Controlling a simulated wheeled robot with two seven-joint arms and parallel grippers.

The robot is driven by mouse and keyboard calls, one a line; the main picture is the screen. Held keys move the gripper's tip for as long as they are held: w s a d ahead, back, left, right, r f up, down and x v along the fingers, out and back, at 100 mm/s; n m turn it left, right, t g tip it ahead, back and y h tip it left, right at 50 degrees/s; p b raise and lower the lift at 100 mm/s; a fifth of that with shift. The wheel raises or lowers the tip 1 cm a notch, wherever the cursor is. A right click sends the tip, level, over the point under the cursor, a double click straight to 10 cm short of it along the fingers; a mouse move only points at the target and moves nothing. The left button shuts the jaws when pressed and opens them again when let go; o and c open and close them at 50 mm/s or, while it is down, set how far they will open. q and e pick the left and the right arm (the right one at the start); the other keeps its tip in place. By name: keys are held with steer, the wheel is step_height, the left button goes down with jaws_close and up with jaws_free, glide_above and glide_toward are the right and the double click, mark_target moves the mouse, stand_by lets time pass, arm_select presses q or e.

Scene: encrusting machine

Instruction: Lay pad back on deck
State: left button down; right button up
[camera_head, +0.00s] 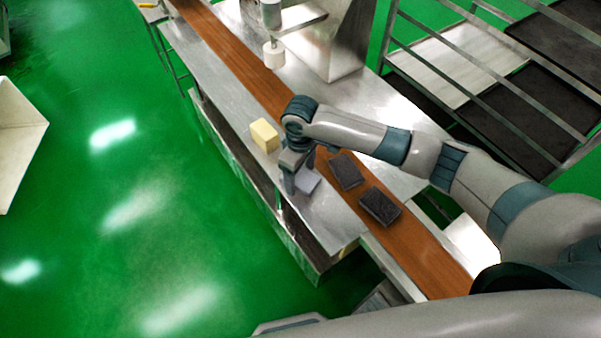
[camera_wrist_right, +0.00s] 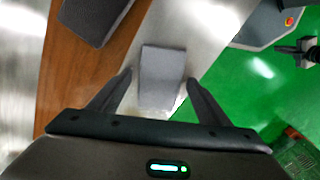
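A light grey pad (camera_head: 308,182) is at the near side of the steel deck (camera_head: 333,210), beside the brown belt. In the right wrist view the pad (camera_wrist_right: 162,75) lies between the two fingertips, with a narrow gap at the left finger. My right gripper (camera_head: 300,172) points down over the deck and looks open around the pad. Whether the pad's underside touches the deck is hard to see. My left gripper is not in view.
Two dark blocks (camera_head: 379,206) (camera_head: 348,172) sit on the brown belt (camera_head: 425,256), right of my right gripper. A pale yellow block (camera_head: 265,135) stands on the deck just behind it. A metal rack (camera_head: 490,75) with dark trays is at the upper right. Green floor lies left.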

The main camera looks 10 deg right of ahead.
mark_target(300, 177)
steer(key=shift+r, duration=0.15)
step_height(300, 177, up, 12)
steer(key=b, duration=0.3)
stand_by(0.4)
stand_by(0.8)
